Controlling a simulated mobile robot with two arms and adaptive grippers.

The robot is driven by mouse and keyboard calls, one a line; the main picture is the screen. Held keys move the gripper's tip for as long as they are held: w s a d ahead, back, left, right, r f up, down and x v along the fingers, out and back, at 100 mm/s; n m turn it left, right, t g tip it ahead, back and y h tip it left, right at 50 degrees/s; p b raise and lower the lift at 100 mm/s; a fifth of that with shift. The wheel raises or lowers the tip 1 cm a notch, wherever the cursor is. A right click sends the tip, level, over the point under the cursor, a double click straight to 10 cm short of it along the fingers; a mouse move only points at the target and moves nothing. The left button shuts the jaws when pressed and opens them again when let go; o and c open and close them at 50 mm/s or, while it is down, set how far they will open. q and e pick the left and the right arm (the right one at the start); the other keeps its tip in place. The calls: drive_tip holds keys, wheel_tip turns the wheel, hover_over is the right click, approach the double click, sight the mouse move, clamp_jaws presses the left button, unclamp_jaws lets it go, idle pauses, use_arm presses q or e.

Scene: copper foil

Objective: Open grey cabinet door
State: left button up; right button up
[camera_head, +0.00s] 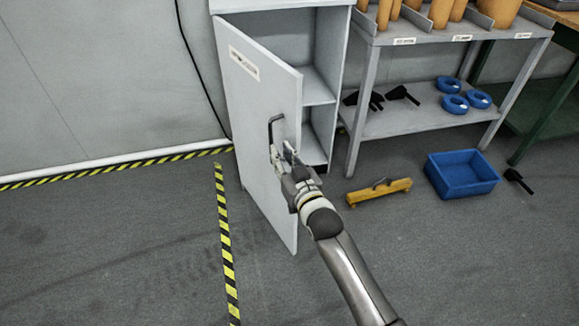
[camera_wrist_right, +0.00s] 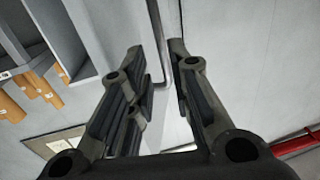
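The grey cabinet (camera_head: 283,6) stands against the wall, with its shelves (camera_head: 317,88) visible inside. Its door (camera_head: 250,110) is swung partly open, hinged at the left, its free edge towards me. The dark bar handle (camera_head: 270,128) is on the door's outer face near that edge. My right gripper (camera_head: 281,152) is at the handle's lower part. In the right wrist view, its fingers (camera_wrist_right: 162,75) are apart, and the handle (camera_wrist_right: 157,40) shows in the gap between them. Whether a finger touches it cannot be seen. My left gripper is out of view.
A grey rack (camera_head: 400,122) with blue rings and dark tools stands right of the cabinet. A blue bin (camera_head: 461,174) and a yellow block with a handle (camera_head: 379,192) lie on the floor. The floor left of the door is clear, marked with striped tape (camera_head: 226,245).

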drive_tip(key=shift+v, duration=2.2)
